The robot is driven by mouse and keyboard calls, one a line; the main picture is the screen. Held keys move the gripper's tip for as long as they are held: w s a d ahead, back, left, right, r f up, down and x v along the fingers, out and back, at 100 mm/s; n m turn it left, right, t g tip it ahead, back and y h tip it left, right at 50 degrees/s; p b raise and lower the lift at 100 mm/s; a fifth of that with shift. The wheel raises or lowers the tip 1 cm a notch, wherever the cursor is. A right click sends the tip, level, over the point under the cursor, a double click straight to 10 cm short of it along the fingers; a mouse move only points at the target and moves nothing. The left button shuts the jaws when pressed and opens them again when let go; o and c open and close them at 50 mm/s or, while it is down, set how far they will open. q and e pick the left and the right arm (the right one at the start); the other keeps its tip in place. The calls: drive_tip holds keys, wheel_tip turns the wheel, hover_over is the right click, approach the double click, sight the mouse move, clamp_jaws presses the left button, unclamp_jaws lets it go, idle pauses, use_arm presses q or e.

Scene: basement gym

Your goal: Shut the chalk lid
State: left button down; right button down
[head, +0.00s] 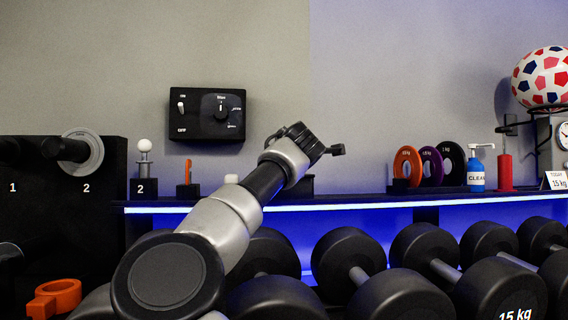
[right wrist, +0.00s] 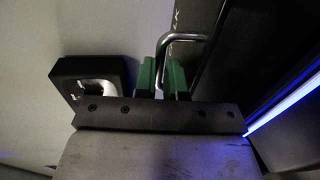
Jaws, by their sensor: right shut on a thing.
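In the right wrist view, my right gripper (right wrist: 162,75) has its two green fingers closed around a bent metal handle (right wrist: 185,37). The handle is beside a large dark panel (right wrist: 212,60) with pale lettering, partly cut off, that seems to be part of the chalk box. I cannot tell how far the lid is open. In the head view, my arm reaches up to the shelf and its dark wrist (head: 305,142) hides the fingers and handle. A dark block (head: 307,184) shows just behind this arm, perhaps the chalk box. My left gripper is not in view.
A black switch panel (head: 208,115) is on the wall left of the arm. Large dumbbells (head: 349,262) fill the rack below.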

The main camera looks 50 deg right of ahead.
drive_tip(key=shift+w+f, duration=0.1)
drive_tip(key=shift+f, duration=0.35)
drive_tip(key=c, duration=1.5)
unclamp_jaws()
drive_tip(key=shift+o, duration=0.2)
drive_tip(key=shift+r, duration=0.1)
drive_tip(key=v, duration=1.1)
drive_tip(key=shift+r, duration=0.15)
drive_tip(key=shift+d, duration=0.1)
